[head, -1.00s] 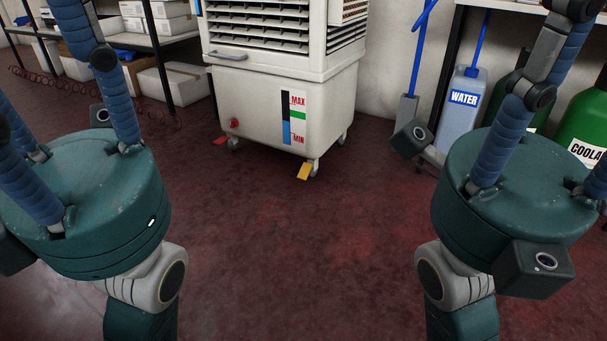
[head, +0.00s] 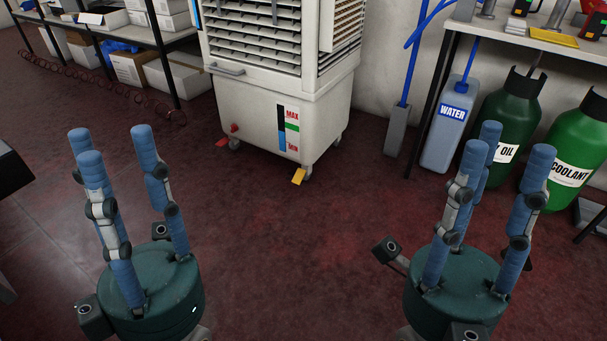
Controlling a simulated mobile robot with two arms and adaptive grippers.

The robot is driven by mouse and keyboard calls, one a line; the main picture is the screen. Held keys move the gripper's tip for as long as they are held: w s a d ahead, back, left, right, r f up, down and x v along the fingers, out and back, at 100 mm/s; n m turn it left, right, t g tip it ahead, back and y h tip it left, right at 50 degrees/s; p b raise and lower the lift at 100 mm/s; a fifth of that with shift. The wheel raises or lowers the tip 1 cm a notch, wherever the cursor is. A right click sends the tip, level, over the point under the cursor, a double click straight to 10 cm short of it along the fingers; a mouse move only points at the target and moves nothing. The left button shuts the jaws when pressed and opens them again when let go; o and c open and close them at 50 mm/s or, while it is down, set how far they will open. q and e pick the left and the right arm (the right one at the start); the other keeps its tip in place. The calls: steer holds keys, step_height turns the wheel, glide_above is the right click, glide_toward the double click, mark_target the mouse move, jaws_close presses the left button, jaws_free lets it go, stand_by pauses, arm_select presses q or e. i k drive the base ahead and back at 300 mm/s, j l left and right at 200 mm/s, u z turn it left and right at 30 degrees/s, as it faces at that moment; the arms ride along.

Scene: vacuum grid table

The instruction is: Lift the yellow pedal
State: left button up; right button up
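The yellow pedal (head: 299,177) is a small flat tab at the foot of the white cooler (head: 262,135), by its front right caster. It slopes down toward the floor. My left gripper (head: 110,148) is at the lower left, its blue fingers pointing up, apart and empty. My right gripper (head: 508,152) is at the lower right, its fingers also up, spread and empty. Both grippers are well apart from the pedal, one on each side of it in the picture. Nothing hides the pedal.
A red pedal (head: 222,143) sits at the cooler's front left caster. A water jug (head: 442,140), a green oil bottle (head: 508,115) and a coolant bottle (head: 562,150) stand at the right under a bench. Shelving with boxes (head: 175,85) is at the left. The red floor in front is clear.

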mark_target(300, 173)
steer(key=i+l+u, duration=0.4)
steer(key=i+l, duration=0.55)
